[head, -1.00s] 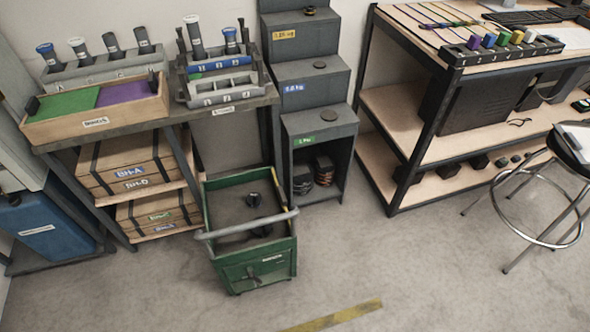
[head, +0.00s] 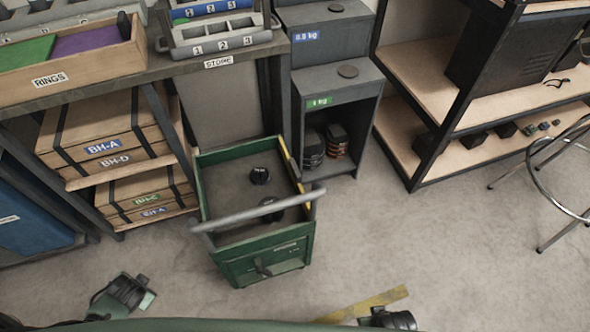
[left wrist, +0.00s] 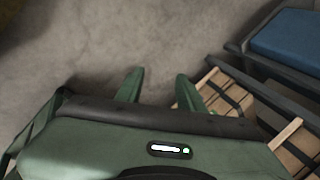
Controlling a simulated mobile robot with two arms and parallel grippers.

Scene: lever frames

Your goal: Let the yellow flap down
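A green cart (head: 265,262) with a grey handle bar stands on the floor in the middle of the head view. A narrow yellow strip (head: 290,160) shows along its right rim; I cannot tell whether this is the yellow flap or how it is hinged. My left gripper (left wrist: 157,76) shows in the left wrist view with its two green fingers apart and nothing between them, over bare floor and away from the cart. Parts of my arms show at the bottom of the head view.
Two dark round pieces lie in the cart. A bench (head: 95,88) with wooden boxes below is at left, grey stepped shelves (head: 355,90) stand behind, and a wooden rack (head: 420,95) and stool (head: 545,185) at right. The floor (head: 420,230) right of the cart is clear.

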